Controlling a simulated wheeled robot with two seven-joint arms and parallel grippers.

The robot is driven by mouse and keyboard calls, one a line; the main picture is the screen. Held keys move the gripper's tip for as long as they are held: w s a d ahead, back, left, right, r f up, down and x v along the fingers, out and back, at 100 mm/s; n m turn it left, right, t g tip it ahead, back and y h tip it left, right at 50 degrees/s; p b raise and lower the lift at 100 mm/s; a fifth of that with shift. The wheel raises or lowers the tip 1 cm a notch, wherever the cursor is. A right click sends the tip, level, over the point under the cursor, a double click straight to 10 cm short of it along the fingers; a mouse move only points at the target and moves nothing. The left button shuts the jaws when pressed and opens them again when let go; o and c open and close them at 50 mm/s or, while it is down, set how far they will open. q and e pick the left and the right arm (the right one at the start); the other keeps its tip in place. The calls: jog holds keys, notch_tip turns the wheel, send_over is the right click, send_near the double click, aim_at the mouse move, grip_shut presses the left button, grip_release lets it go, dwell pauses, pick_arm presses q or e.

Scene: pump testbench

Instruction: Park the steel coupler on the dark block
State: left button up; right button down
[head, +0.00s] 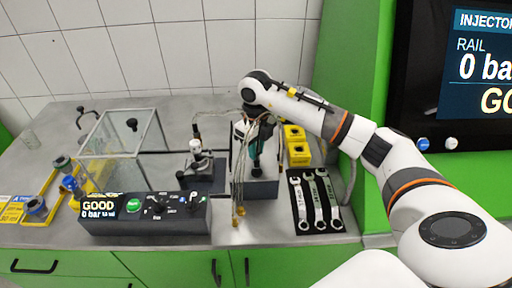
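My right gripper (250,117) points down over the middle of the bench, at the top of several thin hoses (236,180). Its fingers are too small and too mixed up with the hoses to tell whether they are open, or whether they hold anything. The hoses hang in front of a green pump body (256,145), with brass-coloured ends (239,210) low down. A dark block (263,188) sits beneath the pump. Another dark base (203,184) carries a small silver and white fitting (196,150). I cannot make out the steel coupler for certain. My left gripper is not in view.
A clear guard box (113,140) and a control box (145,215) reading GOOD, 0 bar, stand left. Yellow bins (298,153) and a black mat with wrenches (314,200) are right. A yellow-edged tray (40,205) is far left. A screen (480,65) hangs right.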

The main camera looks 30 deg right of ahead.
jog(key=shift+f+b, duration=0.3)
jog(key=shift+f, duration=0.15)
dwell(0.7)
jog(key=c, duration=1.2)
grip_release()
jog(key=shift+r, duration=0.1)
jog(key=shift+r+p, duration=2.25)
jog(key=shift+r, duration=1.2)
